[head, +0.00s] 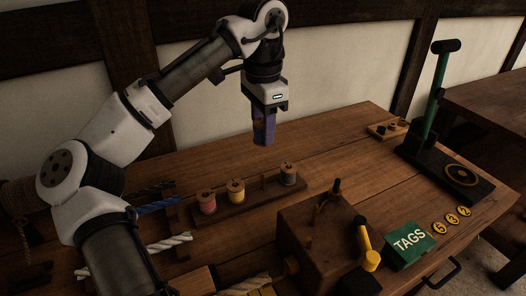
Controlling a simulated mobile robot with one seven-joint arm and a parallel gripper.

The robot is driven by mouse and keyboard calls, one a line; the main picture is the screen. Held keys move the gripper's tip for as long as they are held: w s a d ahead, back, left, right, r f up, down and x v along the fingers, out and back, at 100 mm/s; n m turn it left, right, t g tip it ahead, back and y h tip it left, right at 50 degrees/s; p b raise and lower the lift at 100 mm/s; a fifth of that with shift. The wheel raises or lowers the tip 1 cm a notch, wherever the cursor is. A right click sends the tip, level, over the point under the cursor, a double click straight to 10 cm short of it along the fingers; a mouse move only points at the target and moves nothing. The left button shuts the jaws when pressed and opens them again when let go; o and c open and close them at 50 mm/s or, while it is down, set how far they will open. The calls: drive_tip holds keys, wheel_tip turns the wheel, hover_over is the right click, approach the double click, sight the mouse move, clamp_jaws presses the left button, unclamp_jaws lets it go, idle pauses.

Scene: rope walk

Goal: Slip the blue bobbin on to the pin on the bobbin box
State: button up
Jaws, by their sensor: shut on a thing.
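My gripper (264,136) hangs pointing down above the back middle of the bench. It is shut on a dark bluish thing, which looks like the blue bobbin (263,127); the fingers hide part of it and its outline is dim. The bobbin box (222,218) appears to be the long low wooden holder below. A pink bobbin (207,203) and a yellow bobbin (236,191) stand at its left, and a grey-green bobbin (289,174) at its right. A bare upright pin (263,184) shows between the yellow and grey-green ones. My gripper is well above it, apart from it.
A wooden block with a crank and yellow handle (368,250) stands in front. A green TAGS box (408,243) and several yellow numbered discs (451,212) lie to its right. A black stand with a green lever (434,95) is at the right. Rope pieces (168,243) lie left.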

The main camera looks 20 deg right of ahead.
wheel_tip(320, 180, up, 6)
drive_tip(key=shift+f+p, duration=0.1)
drive_tip(key=shift+p, duration=0.9)
drive_tip(key=shift+s, duration=0.15)
idle(0.4)
